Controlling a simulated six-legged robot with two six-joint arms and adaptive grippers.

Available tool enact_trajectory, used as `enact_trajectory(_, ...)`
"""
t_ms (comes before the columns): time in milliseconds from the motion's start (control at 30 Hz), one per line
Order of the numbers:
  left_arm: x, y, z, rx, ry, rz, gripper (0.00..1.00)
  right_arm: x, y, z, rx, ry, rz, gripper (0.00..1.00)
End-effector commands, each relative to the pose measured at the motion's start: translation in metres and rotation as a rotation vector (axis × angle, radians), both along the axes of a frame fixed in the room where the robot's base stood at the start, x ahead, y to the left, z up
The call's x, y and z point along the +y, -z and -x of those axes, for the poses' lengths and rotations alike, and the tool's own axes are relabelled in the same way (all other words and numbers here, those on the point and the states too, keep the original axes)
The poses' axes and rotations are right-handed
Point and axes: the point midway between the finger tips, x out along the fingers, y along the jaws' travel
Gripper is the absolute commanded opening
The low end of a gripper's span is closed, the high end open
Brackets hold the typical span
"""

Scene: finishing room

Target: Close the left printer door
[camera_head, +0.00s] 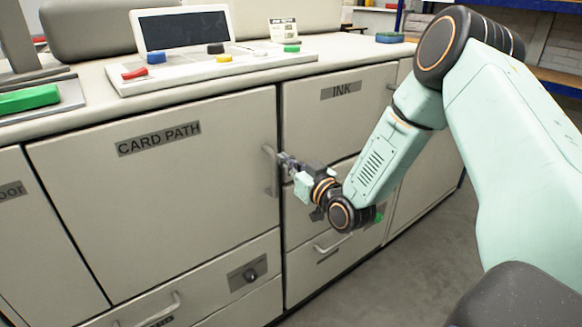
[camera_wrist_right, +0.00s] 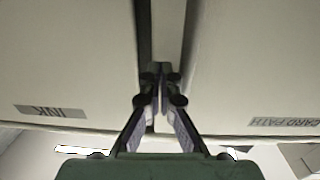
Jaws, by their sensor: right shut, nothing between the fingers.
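The pale grey printer cabinet has a large front door marked CARD PATH (camera_head: 170,185), which looks about flush with the front; I cannot tell whether a small gap remains. Its vertical handle (camera_head: 268,168) is at its right edge. My right gripper (camera_head: 285,160) is just right of this handle, by the seam with the INK panel (camera_head: 340,105). In the right wrist view its fingers (camera_wrist_right: 160,78) are shut together, empty, in front of the seam and a pale upright strip. I cannot tell whether they touch anything. My left gripper is out of view.
Another panel (camera_head: 30,240), its label cut off, is at the far left. Drawers with handles (camera_head: 160,311) lie below. A control console (camera_head: 210,55) with coloured buttons sits on top. Open grey floor (camera_head: 415,265) lies right of the cabinet.

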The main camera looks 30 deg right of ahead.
Motion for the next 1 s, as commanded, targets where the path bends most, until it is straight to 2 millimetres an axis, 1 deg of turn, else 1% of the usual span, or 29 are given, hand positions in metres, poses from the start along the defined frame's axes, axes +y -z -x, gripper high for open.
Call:
enact_trajectory(33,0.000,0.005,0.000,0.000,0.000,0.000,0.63,0.000,0.002,-0.009,-0.004,-0.018,0.003,0.00)
enact_trajectory(100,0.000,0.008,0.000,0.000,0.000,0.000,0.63,-0.001,0.002,-0.018,-0.002,-0.039,0.003,0.00)
enact_trajectory(200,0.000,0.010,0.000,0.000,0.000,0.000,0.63,-0.001,0.002,-0.029,0.001,-0.062,0.004,0.00)
enact_trajectory(300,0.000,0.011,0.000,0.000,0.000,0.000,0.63,-0.001,0.001,-0.035,0.002,-0.075,0.005,0.00)
enact_trajectory(1000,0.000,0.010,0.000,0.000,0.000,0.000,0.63,0.001,-0.006,-0.037,-0.008,-0.080,0.008,0.00)
